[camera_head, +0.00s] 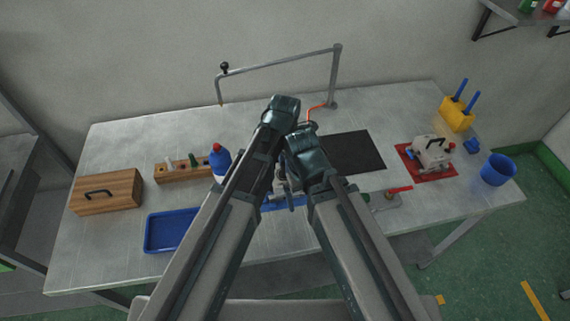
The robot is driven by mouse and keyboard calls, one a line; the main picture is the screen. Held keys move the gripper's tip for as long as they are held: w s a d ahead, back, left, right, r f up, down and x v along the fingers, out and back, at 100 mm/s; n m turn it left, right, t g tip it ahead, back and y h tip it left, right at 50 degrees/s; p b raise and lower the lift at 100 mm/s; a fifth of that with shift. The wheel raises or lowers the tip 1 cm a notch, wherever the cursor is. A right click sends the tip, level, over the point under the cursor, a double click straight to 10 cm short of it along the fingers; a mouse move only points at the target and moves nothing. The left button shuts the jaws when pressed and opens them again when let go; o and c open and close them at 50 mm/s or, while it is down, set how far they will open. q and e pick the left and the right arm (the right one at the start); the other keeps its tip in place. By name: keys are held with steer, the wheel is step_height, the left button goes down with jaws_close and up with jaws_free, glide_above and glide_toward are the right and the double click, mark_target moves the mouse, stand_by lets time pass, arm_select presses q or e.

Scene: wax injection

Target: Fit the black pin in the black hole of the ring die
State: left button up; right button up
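Both my arms reach up from the bottom and meet over the middle of the table, where their wrists overlap. My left gripper (283,187) shows as a small grey shape below the wrists, and its fingers are too small and covered to read. My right gripper is hidden among the arm links. A wooden rack (177,173) at the left holds small upright pieces, some whitish, green and dark; I cannot tell if one is the black pin. A grey metal device with a dark handle (432,152) sits on a red mat (412,165). I cannot make out the ring die or its black hole.
A wooden box (107,191), a blue tray (170,231) and a blue bottle with a red cap (219,160) stand at left. A bent metal pipe (285,61) rises behind my wrists. A black mat (357,153), yellow holder (457,114) and blue cup (497,170) are at right.

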arm_select(q)
steer(key=shift+o, duration=0.6)
steer(key=shift+w, duration=0.1)
steer(key=shift+r, duration=0.1)
steer(key=shift+r+p, duration=0.35)
steer(key=shift+p, duration=0.15)
step_height(320, 180, up, 13)
steer(key=p, duration=1.3)
